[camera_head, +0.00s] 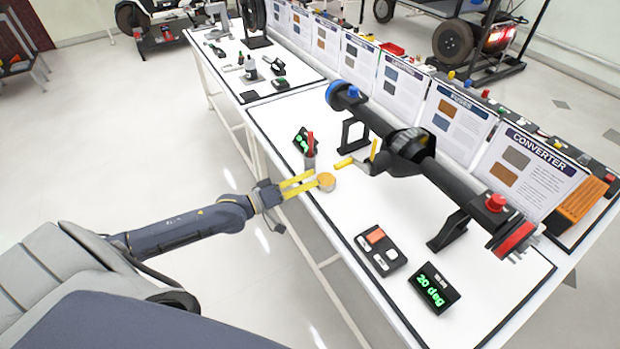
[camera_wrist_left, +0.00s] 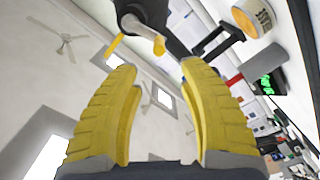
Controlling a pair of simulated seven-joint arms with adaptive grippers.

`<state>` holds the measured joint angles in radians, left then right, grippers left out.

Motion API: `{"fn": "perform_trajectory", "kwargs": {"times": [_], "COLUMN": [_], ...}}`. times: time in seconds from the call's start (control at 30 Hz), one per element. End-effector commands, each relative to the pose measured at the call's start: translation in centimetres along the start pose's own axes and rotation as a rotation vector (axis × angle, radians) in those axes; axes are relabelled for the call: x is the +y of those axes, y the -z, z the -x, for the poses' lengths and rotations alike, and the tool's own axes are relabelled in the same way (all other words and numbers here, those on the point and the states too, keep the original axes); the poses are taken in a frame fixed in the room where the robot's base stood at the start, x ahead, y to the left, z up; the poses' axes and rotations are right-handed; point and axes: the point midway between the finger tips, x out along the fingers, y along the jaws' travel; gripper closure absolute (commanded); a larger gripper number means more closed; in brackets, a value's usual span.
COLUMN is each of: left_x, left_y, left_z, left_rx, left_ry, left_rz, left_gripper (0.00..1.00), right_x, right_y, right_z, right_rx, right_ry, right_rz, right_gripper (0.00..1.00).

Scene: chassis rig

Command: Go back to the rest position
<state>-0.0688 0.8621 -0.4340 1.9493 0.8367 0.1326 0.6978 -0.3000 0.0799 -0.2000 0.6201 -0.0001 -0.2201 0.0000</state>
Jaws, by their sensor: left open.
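My left gripper (camera_head: 300,185) reaches in from the left over the near edge of the table, its yellow fingers spread apart. In the left wrist view its fingers (camera_wrist_left: 165,90) are open with nothing between them. A small round can with a tan top (camera_head: 326,182) stands on the table at the fingertips in the head view; in the wrist view the can (camera_wrist_left: 252,20) is outside the fingers, at the upper right. I see no contact with it. My right gripper is not in view.
A long dark axle (camera_head: 450,183) with yellow prongs (camera_head: 345,162) lies on stands along the white table (camera_head: 300,112). A grey cup with red tool (camera_head: 310,160), a black tray (camera_head: 380,250) and a green-lit display (camera_head: 434,288) stand near the front. Open floor lies left.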

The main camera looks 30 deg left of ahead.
Motion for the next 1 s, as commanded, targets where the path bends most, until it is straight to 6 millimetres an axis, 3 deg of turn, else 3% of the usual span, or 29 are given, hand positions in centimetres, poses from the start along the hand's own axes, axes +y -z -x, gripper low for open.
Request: {"fn": "perform_trajectory", "kwargs": {"times": [0.33,0.47,0.57,0.77,1.0], "left_x": [0.0,-0.2,-3.7,-14.4,-27.4], "left_y": [0.0,-0.3,-0.6,-1.8,-7.6], "left_z": [0.0,0.0,0.4,2.5,8.3], "left_rx": [0.0,-0.012,-0.042,-0.116,-0.288], "left_ry": [0.0,0.009,0.075,0.277,0.528], "left_rz": [-0.007,-0.087,-0.243,-0.526,-0.75], "left_gripper": [0.59,0.59,0.59,0.59,0.59], "right_x": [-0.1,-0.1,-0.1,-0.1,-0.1], "right_y": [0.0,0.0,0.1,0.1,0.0], "right_z": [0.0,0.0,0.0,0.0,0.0], "right_rx": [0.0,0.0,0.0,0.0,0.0], "right_ry": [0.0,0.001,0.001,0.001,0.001], "right_rz": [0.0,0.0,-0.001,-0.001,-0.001], "right_gripper": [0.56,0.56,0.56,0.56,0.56]}}
